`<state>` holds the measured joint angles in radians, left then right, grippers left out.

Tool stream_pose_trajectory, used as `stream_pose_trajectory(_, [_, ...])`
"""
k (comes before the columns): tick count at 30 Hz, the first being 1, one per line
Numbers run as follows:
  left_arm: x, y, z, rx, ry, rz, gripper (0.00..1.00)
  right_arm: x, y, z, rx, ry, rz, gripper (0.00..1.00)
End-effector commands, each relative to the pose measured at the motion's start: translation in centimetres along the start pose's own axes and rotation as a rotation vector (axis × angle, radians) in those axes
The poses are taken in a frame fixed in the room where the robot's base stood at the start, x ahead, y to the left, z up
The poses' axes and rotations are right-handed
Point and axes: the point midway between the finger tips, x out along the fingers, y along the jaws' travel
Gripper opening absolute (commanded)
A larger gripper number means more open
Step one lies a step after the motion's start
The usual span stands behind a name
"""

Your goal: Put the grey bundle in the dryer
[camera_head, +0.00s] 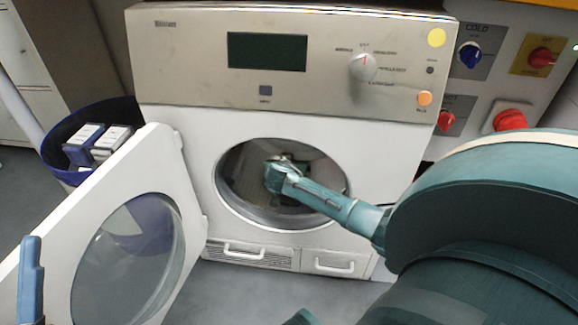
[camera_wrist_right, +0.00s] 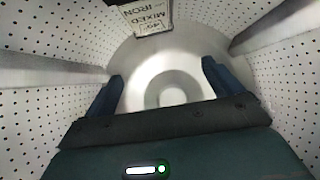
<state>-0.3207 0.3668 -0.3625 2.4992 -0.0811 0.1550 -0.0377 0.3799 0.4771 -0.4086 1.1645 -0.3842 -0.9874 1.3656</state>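My right gripper (camera_head: 283,168) reaches through the round opening into the drum. In the right wrist view my right gripper (camera_wrist_right: 163,90) has its two blue fingers wide apart with nothing between them. A blue part of my left gripper (camera_head: 31,275) shows at the lower left, beside the door.
The perforated drum wall (camera_wrist_right: 40,35) and its raised ribs (camera_wrist_right: 275,25) surround my right gripper closely. A dark blue bin (camera_head: 62,135) holding boxed items stands left of the dryer. A panel with knobs and a red button (camera_head: 510,120) is at the right.

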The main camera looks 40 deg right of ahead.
Motion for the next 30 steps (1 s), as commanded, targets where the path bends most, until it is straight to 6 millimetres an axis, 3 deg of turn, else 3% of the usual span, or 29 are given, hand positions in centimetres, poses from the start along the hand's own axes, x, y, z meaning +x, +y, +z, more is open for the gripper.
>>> stream_pose_trajectory(11, [0.3,-0.1,-0.1,-0.005,-0.009,0.001,0.64,-0.7,0.0,0.1,-0.002,-0.004,-0.001,0.96])
stream_pose_trajectory(23, [-3.4,2.5,3.6,-0.250,-0.397,-0.042,0.64,-8.9,0.0,-0.3,0.000,-0.005,-0.002,0.96])
stream_pose_trajectory(30, [-3.9,2.6,3.9,-0.227,-0.442,-0.045,0.64,-12.4,0.0,-0.1,0.001,-0.003,-0.001,0.96])
